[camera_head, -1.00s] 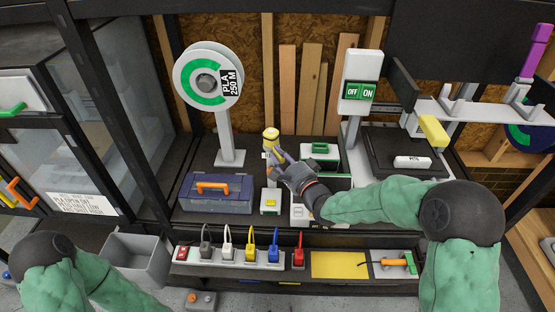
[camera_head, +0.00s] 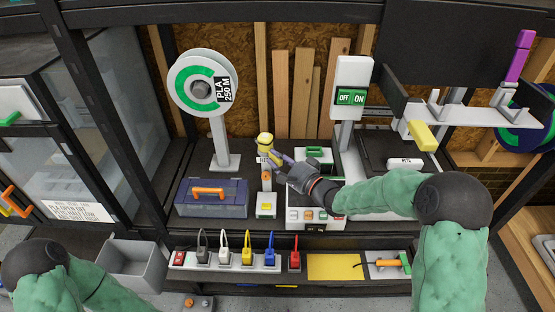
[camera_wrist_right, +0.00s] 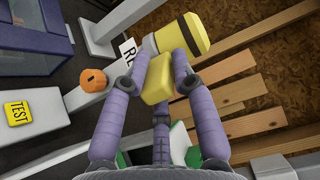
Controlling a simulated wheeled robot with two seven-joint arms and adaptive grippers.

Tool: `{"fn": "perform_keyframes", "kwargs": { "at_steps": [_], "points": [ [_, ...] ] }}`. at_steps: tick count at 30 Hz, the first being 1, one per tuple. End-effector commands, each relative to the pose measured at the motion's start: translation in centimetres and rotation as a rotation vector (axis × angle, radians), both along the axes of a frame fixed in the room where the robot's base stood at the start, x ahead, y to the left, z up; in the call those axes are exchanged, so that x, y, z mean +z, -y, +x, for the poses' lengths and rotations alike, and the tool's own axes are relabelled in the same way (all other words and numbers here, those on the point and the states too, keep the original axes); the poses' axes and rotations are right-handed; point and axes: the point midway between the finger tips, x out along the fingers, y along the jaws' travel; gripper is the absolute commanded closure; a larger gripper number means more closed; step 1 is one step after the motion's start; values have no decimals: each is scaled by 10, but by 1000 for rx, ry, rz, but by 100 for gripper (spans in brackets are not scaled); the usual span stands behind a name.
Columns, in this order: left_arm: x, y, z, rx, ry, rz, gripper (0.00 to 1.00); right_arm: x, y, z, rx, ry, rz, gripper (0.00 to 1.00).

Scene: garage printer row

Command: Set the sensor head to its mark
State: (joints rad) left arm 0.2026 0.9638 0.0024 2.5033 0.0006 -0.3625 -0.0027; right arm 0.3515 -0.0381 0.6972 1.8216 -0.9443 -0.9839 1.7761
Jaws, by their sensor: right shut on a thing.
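The sensor head (camera_head: 264,141) is a yellow cylinder with a black band, at the top of a slim pale post behind the yellow TEST button (camera_head: 265,207). It also shows in the right wrist view (camera_wrist_right: 181,33), with a yellow block (camera_wrist_right: 157,80) joined below it. My right gripper (camera_head: 273,158) is shut on this block, with its purple fingers around it. A white label (camera_wrist_right: 129,53) beside the head is partly hidden; its visible letters read "RE". An orange knob (camera_wrist_right: 93,79) sits lower on the post. My left arm shows at the lower left, with its gripper out of frame.
A blue toolbox (camera_head: 211,198) and a filament spool (camera_head: 202,82) stand left of the post. A control box (camera_head: 306,216) is under my right forearm. A row of coloured plugs (camera_head: 225,258) lines the front shelf, beside a grey bin (camera_head: 133,262).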

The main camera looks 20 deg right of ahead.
Motion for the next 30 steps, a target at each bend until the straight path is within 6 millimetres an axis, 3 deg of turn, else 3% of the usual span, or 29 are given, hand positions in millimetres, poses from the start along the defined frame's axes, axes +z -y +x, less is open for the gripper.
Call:
{"fn": "perform_keyframes", "kwargs": {
  "at_steps": [1, 5, 6, 8, 20, 23, 30],
  "points": [
    [0, 0, 0, 0, 0, 0, 60, -8, -7, -3, 15, -15, -1, 100],
    [0, 0, 0, 0, 0, 0, 60, -8, -7, -3, 15, -15, -1, 100],
    [0, 0, 0, 0, 0, 0, 60, -8, -6, -3, 14, -15, -1, 64],
    [0, 0, 0, 0, 0, 0, 60, -8, -6, -3, 13, -14, -1, 52],
    [0, 0, 0, 0, 0, 0, 60, -2, 0, -5, 3, -5, -2, 52],
    [0, 0, 0, 0, 0, 0, 60, -2, 5, -14, 2, -5, -2, 52],
    [0, 0, 0, 0, 0, 0, 60, -3, 24, -56, 1, -7, -2, 52]
  ]
}}
